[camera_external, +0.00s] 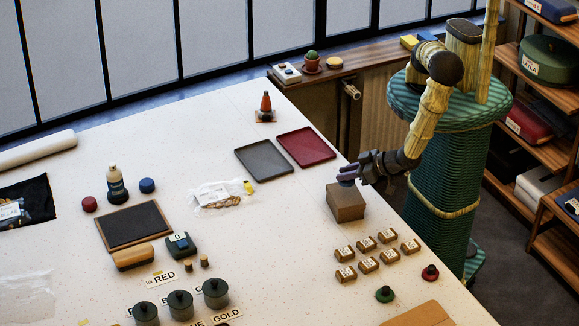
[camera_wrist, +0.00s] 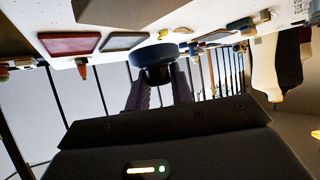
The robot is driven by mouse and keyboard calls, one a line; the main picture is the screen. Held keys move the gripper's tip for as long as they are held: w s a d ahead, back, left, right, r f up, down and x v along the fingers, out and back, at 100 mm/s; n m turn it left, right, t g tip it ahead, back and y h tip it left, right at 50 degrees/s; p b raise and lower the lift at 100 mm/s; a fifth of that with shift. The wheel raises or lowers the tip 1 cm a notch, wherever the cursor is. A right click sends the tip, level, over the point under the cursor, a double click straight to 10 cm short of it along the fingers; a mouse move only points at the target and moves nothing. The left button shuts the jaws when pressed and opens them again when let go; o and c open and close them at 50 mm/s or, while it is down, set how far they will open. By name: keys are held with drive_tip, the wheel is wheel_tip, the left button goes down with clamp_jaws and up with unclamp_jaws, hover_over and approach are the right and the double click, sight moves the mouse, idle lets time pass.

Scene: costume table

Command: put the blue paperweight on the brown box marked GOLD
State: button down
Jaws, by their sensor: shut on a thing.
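My gripper (camera_external: 348,174) is shut on the blue paperweight (camera_external: 347,183), over the top of a plain-looking brown box (camera_external: 346,206) near the table's right edge. In the wrist view the paperweight (camera_wrist: 154,54) is a dark, round, knobbed piece between my gripper's fingers (camera_wrist: 157,88). The paperweight is at or just above the box top; I cannot tell whether it touches. No GOLD marking is readable on this box. Several small brown boxes (camera_external: 367,265) with white labels stand in front of it; their labels are too small to read.
A red paperweight (camera_external: 430,272) and a green paperweight (camera_external: 385,294) stand at the front right. A grey tray (camera_external: 263,159) and a red tray (camera_external: 306,147) lie behind the box. A GOLD sign (camera_external: 227,316) lies by dark lidded pots (camera_external: 215,294). Bare table lies left of the box.

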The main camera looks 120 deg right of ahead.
sight(347, 184)
drive_tip(key=shift+f, duration=0.1)
drive_tip(key=shift+f+p, duration=0.75)
drive_tip(key=shift+f, duration=1.2)
drive_tip(key=shift+s+f, duration=0.1)
drive_tip(key=shift+f, duration=0.2)
drive_tip(key=c, duration=1.2)
unclamp_jaws()
drive_tip(key=shift+r, duration=0.1)
drive_tip(key=shift+c, duration=0.2)
